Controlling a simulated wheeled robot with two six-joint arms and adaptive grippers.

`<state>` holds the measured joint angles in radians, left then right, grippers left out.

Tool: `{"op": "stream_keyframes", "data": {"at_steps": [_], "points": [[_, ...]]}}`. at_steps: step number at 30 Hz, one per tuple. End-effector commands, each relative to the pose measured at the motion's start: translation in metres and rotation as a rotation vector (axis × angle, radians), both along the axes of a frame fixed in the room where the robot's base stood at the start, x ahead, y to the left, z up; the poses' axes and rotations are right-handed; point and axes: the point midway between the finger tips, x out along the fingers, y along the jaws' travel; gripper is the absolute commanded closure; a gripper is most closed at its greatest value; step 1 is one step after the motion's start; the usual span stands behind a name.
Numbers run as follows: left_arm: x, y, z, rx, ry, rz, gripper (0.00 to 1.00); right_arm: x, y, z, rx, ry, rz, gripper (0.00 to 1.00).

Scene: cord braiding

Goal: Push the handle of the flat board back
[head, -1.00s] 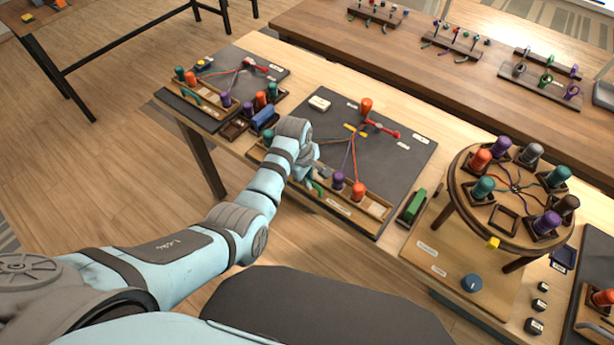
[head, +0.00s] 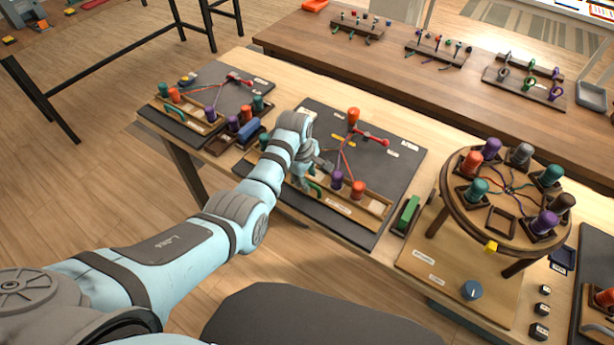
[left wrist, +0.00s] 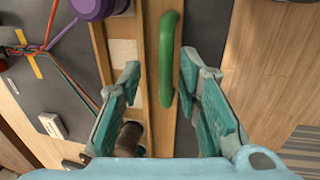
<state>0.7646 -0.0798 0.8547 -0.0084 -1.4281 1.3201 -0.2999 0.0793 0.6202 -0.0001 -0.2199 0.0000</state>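The flat board (head: 384,177) is a dark panel on the table with a wooden tray along its near edge. Its green handle (head: 316,190) sits on that near edge, partly hidden by my left gripper (head: 307,181). In the left wrist view the handle (left wrist: 167,60) is a rounded green bar on a wooden rail. My left gripper (left wrist: 160,64) is open there, with one finger on each side of the handle's line and gaps showing. I cannot tell how far above the handle the fingers are. My right gripper is not in view.
A purple bobbin (head: 337,179) and orange bobbins (head: 357,189) with cords stand on the board. A second board (head: 205,100) lies to the left. A green block (head: 407,214) and a round braiding stand (head: 455,226) are to the right.

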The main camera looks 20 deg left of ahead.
Motion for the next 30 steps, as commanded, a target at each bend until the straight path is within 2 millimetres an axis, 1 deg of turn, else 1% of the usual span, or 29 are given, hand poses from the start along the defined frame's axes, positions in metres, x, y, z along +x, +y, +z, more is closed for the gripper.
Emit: {"op": "stream_keyframes", "data": {"at_steps": [2,5,8,12,15,18,21,30], "points": [[0.0,0.0,0.001,0.0,0.0,0.0,0.69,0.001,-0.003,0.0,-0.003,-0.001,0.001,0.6],[-0.001,0.001,0.009,0.0,-0.002,0.0,0.69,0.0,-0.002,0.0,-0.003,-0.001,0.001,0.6],[-0.004,0.002,0.028,0.0,-0.004,0.0,0.69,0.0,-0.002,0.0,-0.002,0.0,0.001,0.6],[-0.011,0.004,0.068,0.001,-0.005,-0.001,0.69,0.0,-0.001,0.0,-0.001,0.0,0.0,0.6],[-0.016,0.005,0.093,0.001,-0.002,-0.001,0.69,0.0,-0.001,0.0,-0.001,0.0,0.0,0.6],[-0.019,0.006,0.11,0.0,-0.001,-0.001,0.69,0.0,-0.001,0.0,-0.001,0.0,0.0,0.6],[-0.021,0.006,0.117,0.0,0.001,-0.001,0.69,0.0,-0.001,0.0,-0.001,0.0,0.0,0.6],[-0.021,0.006,0.117,0.001,0.002,-0.001,0.69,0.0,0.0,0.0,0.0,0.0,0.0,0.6]]}}
